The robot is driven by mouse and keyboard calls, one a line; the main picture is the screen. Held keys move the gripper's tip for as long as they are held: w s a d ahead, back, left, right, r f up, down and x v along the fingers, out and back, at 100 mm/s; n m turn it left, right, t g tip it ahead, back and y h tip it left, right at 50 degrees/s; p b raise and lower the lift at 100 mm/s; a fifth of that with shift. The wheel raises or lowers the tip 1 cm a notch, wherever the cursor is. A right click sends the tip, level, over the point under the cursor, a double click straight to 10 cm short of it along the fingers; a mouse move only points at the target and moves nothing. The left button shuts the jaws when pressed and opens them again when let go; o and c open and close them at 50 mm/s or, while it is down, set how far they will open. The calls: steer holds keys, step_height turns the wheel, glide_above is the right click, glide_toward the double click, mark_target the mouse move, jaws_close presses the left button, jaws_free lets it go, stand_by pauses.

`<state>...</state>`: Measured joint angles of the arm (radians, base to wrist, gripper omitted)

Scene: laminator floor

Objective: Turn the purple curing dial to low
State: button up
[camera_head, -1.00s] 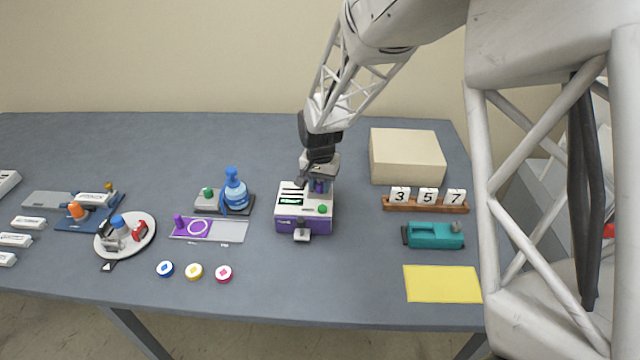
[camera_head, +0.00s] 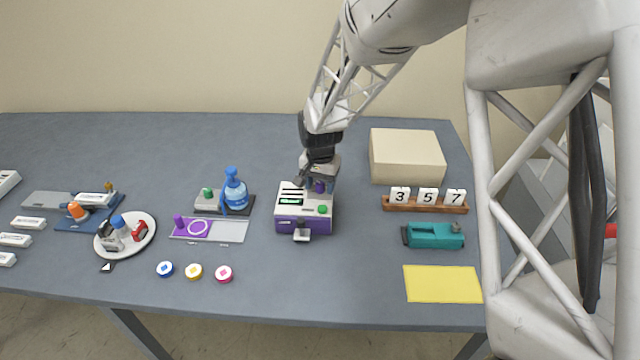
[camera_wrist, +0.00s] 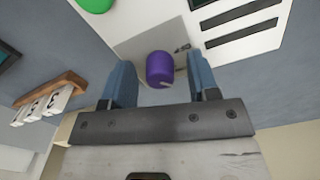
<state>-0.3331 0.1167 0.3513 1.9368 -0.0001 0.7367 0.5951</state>
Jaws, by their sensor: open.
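The purple curing dial (camera_wrist: 160,69) stands on a grey plate (camera_wrist: 140,42) on top of the white and purple laminator (camera_head: 303,222). In the wrist view a pale pointer mark shows on the dial's near side, and small print beside it is too small to read. My gripper (camera_wrist: 163,84) is open, with one blue finger on each side of the dial and a visible gap to each. In the head view my gripper (camera_head: 318,183) is over the back right of the laminator, and the dial (camera_head: 320,187) is partly hidden by it.
A green button (camera_head: 323,209) is on the laminator's front right, with a lit display to its left. A cream box (camera_head: 407,157) and number blocks (camera_head: 428,195) are to the right.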

mark_target(321, 184)
steer(key=shift+r, duration=0.1)
steer(key=shift+r, duration=3.85)
steer(key=shift+s+d+r, duration=0.15)
steer(key=shift+d+r, duration=0.05)
steer(key=s+d+r+n+t, duration=0.1)
steer(key=s+d+r, duration=1)
steer(key=s+d, duration=0.4)
steer(key=s+d+n, duration=0.1)
steer(key=s+d, duration=0.2)
steer(key=s, duration=0.7)
steer(key=s+d+r+t, duration=0.1)
steer(key=s+d, duration=0.3)
steer(key=s, duration=0.6)
steer(key=shift+s+d+r+n+t, duration=0.2)
steer(key=shift+s+d+n+t, duration=0.1)
steer(key=shift+n, duration=0.1)
